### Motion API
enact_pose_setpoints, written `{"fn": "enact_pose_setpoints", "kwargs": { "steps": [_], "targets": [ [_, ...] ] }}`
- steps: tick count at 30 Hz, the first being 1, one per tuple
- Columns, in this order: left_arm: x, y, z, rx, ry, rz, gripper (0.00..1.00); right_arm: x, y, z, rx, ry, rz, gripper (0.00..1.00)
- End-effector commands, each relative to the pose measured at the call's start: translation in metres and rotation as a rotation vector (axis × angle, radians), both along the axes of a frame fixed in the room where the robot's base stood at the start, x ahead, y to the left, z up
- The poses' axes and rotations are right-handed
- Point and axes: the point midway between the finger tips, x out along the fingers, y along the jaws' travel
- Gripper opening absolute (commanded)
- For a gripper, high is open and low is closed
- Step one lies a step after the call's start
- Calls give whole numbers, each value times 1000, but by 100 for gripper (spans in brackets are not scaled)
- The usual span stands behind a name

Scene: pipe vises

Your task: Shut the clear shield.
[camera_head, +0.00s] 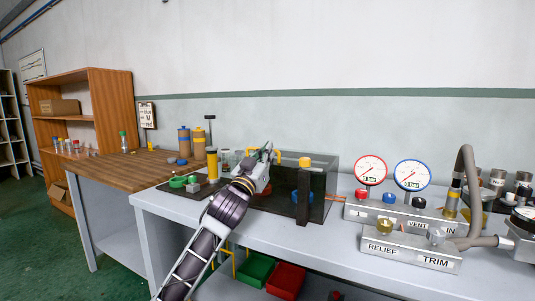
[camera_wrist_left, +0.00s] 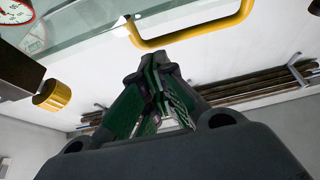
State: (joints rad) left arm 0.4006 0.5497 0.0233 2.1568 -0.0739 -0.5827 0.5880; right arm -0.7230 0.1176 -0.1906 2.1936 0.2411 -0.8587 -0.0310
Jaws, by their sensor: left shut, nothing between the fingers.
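The clear shield (camera_head: 319,176) is a see-through, dark-tinted box around a vise station on the bench. Its yellow handle (camera_head: 278,155) shows beside my left gripper (camera_head: 267,153). In the left wrist view the yellow handle (camera_wrist_left: 190,40) arches just beyond the fingertips of my left gripper (camera_wrist_left: 152,66), with a clear panel edge (camera_wrist_left: 85,42) to its left. The left fingers are shut and empty, close to the handle; whether they touch it I cannot tell. My left arm hides part of the shield's left side, and how far the shield stands open is unclear. My right gripper is out of view.
A dark post with a yellow cap (camera_head: 305,162) stands at the shield's front. A gauge manifold (camera_head: 400,214) and a relief/trim block (camera_head: 410,250) sit to the right. Small parts (camera_head: 193,182) lie left of my arm. Green (camera_head: 254,270) and red bins (camera_head: 286,280) are below the bench.

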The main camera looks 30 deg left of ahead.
Motion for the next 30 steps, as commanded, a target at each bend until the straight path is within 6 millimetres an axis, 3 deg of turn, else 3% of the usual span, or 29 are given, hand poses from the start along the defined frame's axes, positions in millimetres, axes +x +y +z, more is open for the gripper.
{"fn": "enact_pose_setpoints", "kwargs": {
  "steps": [30],
  "targets": [
    [2, 1, 2, -1, 1, 0, 0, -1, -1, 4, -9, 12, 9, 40]
  ]
}}
